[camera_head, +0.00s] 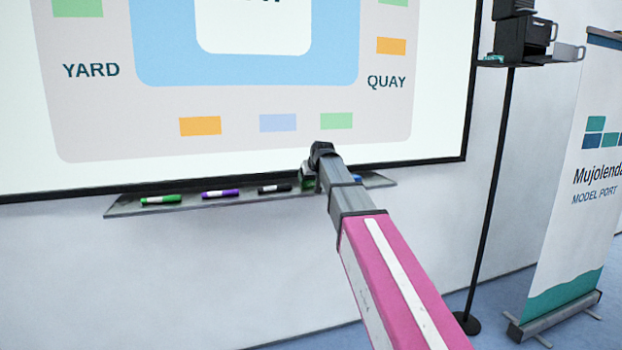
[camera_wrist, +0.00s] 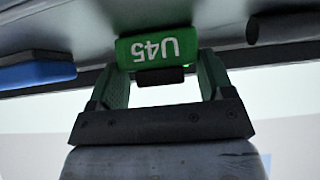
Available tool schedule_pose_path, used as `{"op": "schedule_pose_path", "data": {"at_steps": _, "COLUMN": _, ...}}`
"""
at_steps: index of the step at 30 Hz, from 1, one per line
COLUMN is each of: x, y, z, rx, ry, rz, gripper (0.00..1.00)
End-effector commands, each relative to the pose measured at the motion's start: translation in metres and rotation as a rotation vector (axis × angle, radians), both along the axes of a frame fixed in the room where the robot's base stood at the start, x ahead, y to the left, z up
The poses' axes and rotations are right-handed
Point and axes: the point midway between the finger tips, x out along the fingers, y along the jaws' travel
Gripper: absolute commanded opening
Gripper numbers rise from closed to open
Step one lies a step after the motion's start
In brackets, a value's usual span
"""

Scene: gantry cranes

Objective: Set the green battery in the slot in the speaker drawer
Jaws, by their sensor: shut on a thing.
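The green battery (camera_wrist: 158,47), marked with white characters that show upside down, sits between the fingers of my gripper (camera_wrist: 160,80) in the wrist view. The fingers are shut on it. In the head view my gripper (camera_head: 309,180) is at the whiteboard's tray, and my arm hides most of the battery. The speaker (camera_head: 522,40) is a dark box on a stand at the upper right. The slot inside is not visible.
The tray (camera_head: 225,201) holds a green marker (camera_head: 160,200), a purple marker (camera_head: 221,194) and a black marker (camera_head: 274,188). A blue item (camera_wrist: 37,73) lies beside my gripper. A thin pole (camera_head: 491,190) and a banner (camera_head: 575,190) stand at right.

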Motion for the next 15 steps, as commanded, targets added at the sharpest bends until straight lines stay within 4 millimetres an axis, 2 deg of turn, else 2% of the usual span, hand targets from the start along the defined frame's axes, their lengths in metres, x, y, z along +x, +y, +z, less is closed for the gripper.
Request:
{"op": "schedule_pose_path", "data": {"at_steps": 9, "x": 0.0002, "y": 0.0002, "z": -0.0018, "rx": 0.0, "ry": -0.001, "rz": 0.0, "gripper": 0.45}}
{"op": "schedule_pose_path", "data": {"at_steps": 10, "x": 0.0002, "y": 0.0002, "z": -0.0019, "rx": 0.0, "ry": -0.001, "rz": 0.0, "gripper": 0.81}}
{"op": "schedule_pose_path", "data": {"at_steps": 12, "x": 0.0002, "y": 0.0002, "z": -0.0016, "rx": 0.0, "ry": -0.001, "rz": 0.0, "gripper": 1.0}}
{"op": "schedule_pose_path", "data": {"at_steps": 15, "x": 0.0002, "y": 0.0002, "z": -0.0016, "rx": 0.0, "ry": 0.0, "rz": 0.0, "gripper": 1.0}}
